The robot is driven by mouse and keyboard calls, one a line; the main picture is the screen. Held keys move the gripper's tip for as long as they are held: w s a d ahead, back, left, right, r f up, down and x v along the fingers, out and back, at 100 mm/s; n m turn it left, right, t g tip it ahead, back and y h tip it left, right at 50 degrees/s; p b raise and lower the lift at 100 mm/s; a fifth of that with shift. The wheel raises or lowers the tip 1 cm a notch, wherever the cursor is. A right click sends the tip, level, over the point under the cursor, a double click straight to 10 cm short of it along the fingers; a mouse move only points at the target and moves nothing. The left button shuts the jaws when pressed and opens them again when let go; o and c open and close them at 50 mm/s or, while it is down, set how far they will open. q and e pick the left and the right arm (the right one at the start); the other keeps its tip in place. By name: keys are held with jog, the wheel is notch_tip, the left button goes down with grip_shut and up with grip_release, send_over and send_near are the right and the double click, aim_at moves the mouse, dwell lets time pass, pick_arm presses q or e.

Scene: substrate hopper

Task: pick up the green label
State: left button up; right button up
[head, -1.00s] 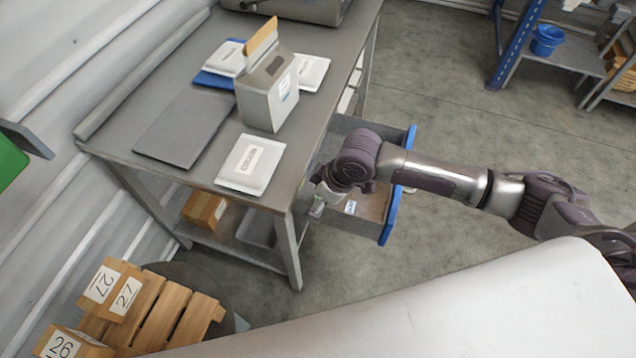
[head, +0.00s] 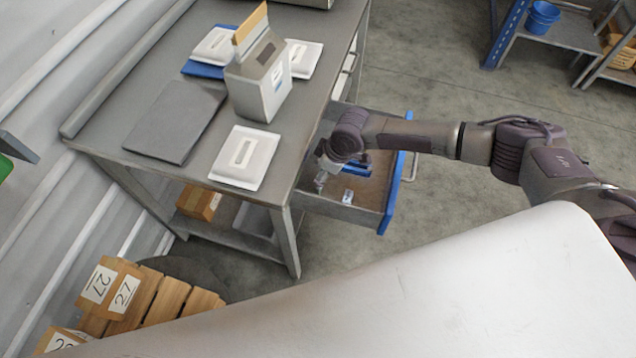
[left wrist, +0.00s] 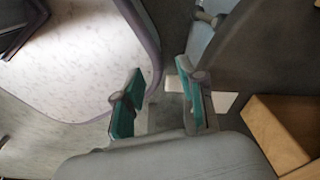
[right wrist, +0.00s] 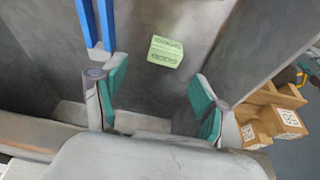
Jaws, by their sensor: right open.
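The green label (right wrist: 166,52), a small light-green piece with dark print, lies on the grey drawer floor in the right wrist view. My right gripper (right wrist: 156,108) is open and empty, with the label beyond its fingertips and between their lines; they are apart from it. In the head view my right gripper (head: 326,172) hangs over the open drawer (head: 385,205) of the workbench. A small pale piece (head: 347,197) lies in that drawer; I cannot tell if it is the label. My left gripper (left wrist: 162,105) is open and empty in the left wrist view, outside the head view.
Two blue bars (right wrist: 95,22) lie in the drawer left of the label. Drawer walls stand close around my right gripper. The workbench (head: 200,175) holds a grey-white dispenser (head: 258,85) and white packets (head: 245,158). Numbered boxes (head: 112,287) stand at lower left.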

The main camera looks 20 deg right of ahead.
jog(key=x, duration=0.3)
jog(key=shift+s+f, duration=0.35)
jog(key=shift+f, duration=0.1)
jog(key=shift+w+a+f, duration=0.15)
jog(key=shift+f, duration=0.3)
jog(key=c, duration=0.8)
